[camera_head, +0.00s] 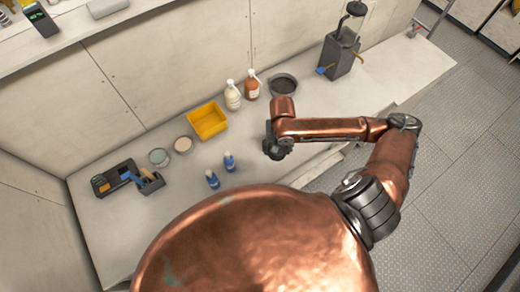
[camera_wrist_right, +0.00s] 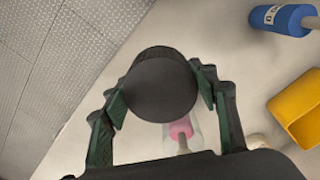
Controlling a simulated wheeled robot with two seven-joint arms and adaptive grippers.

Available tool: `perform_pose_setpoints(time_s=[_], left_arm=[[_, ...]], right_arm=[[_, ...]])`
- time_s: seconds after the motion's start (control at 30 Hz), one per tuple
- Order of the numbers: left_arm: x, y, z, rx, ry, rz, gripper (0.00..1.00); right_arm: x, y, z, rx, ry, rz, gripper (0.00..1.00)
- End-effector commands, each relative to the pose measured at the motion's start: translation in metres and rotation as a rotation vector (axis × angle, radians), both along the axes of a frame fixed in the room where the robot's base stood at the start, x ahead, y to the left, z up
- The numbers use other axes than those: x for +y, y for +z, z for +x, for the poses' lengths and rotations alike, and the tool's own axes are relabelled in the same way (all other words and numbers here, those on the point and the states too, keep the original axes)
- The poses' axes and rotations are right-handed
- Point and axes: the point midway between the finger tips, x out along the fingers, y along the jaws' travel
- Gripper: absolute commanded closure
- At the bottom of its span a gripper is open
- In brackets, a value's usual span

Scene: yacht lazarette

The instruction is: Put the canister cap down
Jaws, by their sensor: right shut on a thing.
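The canister cap (camera_wrist_right: 158,84) is a dark, round, cylindrical piece in the right wrist view. My right gripper (camera_wrist_right: 162,92) is shut on it, with one finger at each side. In the head view my right gripper (camera_head: 274,150) is over the bench near its front edge, right of two blue bottles; the cap is hard to make out there. A grey can-like box (camera_head: 340,55) with a dark top part stands at the back right of the bench; I cannot tell whether it is the canister. My left gripper is not in view.
The bench (camera_head: 120,225) holds a yellow bin (camera_head: 208,120), blue bottles (camera_head: 229,162), a white bottle (camera_head: 232,95), a brown bottle (camera_head: 251,84), a dark round bowl (camera_head: 284,84) and a black caddy (camera_head: 150,183). Bare bench lies between the bin and my right gripper.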

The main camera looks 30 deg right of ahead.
Motion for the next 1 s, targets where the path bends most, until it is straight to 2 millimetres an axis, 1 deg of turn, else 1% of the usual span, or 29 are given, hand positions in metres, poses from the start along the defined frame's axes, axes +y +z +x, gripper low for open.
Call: perform_pose_setpoints(time_s=[0.03, 0.13, 0.3, 0.4, 0.7, 0.9, 1.0], left_arm=[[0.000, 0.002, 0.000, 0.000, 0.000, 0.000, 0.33], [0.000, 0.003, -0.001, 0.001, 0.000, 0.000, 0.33], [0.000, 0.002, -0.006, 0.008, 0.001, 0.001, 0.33], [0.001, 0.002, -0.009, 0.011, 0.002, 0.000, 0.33], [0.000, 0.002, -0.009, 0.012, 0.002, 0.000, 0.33], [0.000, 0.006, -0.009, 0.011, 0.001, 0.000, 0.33], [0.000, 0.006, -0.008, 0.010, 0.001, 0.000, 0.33]], right_arm=[[0.005, -0.003, 0.014, -0.003, -0.001, 0.002, 0.80], [0.011, -0.013, 0.036, -0.002, -0.001, 0.001, 0.80], [0.018, -0.045, 0.061, 0.000, -0.001, 0.000, 0.80], [0.021, -0.058, 0.070, 0.000, 0.001, -0.001, 0.80], [0.025, -0.076, 0.084, 0.000, 0.002, -0.001, 0.80], [0.024, -0.102, 0.083, 0.000, 0.002, -0.002, 0.80], [0.024, -0.104, 0.083, -0.002, 0.003, -0.001, 0.80]])
